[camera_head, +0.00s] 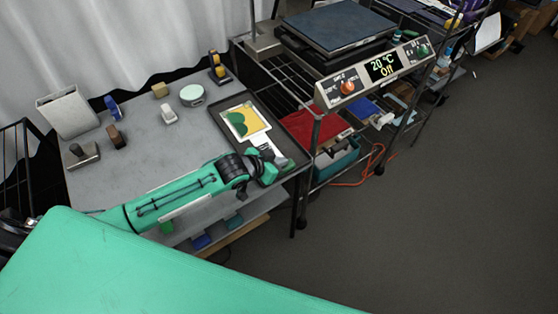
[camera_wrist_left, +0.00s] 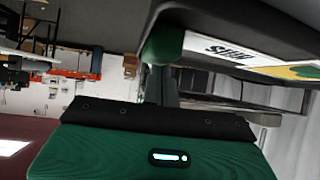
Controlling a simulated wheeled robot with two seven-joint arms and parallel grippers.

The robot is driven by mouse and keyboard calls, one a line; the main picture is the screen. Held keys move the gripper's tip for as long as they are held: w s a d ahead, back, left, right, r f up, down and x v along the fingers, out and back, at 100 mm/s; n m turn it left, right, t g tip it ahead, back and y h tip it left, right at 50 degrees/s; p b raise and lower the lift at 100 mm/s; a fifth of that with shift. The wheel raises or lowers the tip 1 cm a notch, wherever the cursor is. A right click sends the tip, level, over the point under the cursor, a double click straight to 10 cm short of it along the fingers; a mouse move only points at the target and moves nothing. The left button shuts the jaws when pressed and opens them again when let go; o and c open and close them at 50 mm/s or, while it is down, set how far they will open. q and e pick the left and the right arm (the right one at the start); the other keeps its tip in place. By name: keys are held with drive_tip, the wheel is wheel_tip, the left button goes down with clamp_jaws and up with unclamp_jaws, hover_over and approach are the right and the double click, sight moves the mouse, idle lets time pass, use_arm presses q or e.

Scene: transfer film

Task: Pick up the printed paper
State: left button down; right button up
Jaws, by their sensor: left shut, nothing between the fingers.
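The printed paper (camera_head: 247,119) is a white sheet with a yellow and green print. My left gripper (camera_head: 283,162) is shut and empty at the near end of the tray, below and right of the paper. One green finger (camera_wrist_left: 165,48) shows in the wrist view. Whether it touches the tray or paper I cannot tell. My right gripper is not in view.
The grey table (camera_head: 140,160) holds a round tin (camera_head: 192,95), a grey holder (camera_head: 68,113) and several small blocks and stamps at the back. A wire rack with a heated press (camera_head: 335,27) and control panel (camera_head: 375,75) stands to the right. The floor at right is clear.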

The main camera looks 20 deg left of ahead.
use_arm(q)
drive_tip(key=shift+s+f, duration=0.2)
drive_tip(key=shift+f, duration=0.2)
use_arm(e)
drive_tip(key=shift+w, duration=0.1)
use_arm(q)
drive_tip(key=shift+s+a, duration=0.15)
drive_tip(key=shift+s+a+p, duration=0.4)
drive_tip(key=shift+s+p, duration=0.15)
drive_tip(key=shift+s, duration=0.25)
drive_tip(key=shift+s+a+f, duration=0.2)
drive_tip(key=shift+s, duration=0.1)
drive_tip(key=shift+r, duration=0.1)
drive_tip(key=shift+w+r+p, duration=0.15)
drive_tip(key=shift+r+p, duration=0.55)
drive_tip(key=shift+p, duration=0.35)
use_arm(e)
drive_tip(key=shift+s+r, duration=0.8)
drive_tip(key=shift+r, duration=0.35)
